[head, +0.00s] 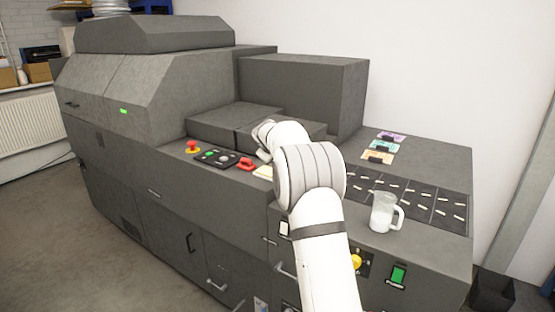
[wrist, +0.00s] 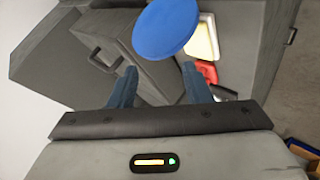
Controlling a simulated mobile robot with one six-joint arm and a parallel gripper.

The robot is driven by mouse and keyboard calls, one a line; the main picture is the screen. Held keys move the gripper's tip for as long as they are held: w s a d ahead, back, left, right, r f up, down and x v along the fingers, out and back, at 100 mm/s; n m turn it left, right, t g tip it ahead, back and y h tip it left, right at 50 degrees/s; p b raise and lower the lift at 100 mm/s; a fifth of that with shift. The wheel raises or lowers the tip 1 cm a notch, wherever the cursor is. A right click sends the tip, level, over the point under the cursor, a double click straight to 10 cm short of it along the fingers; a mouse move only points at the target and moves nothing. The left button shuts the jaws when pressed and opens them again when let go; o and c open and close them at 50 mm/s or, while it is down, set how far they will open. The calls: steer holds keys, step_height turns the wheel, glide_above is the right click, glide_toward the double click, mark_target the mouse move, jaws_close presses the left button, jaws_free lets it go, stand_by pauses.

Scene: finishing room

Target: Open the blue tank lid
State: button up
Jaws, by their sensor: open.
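The blue lid (wrist: 165,27) shows in the wrist view as a round flat disc at the top, just beyond my fingertips. It lies over part of a grey box top. I cannot tell whether it is seated or raised. My gripper (wrist: 160,72) is open, with its two blue-grey fingers apart and nothing between them; the disc is ahead of the gap. In the head view my white arm reaches over the machine top, and the blue lid and my fingers are hidden behind it.
A cream and yellow tray (wrist: 203,40) and a red part (wrist: 207,71) lie close right of the lid. A grey box with a black handle (wrist: 104,60) is at left. A glass jug (head: 382,212) stands on the machine's right top, near dark trays (head: 437,206).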

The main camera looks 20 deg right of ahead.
steer(key=shift+s+a+r, duration=0.2)
steer(key=shift+s, duration=0.05)
steer(key=shift+c, duration=0.3)
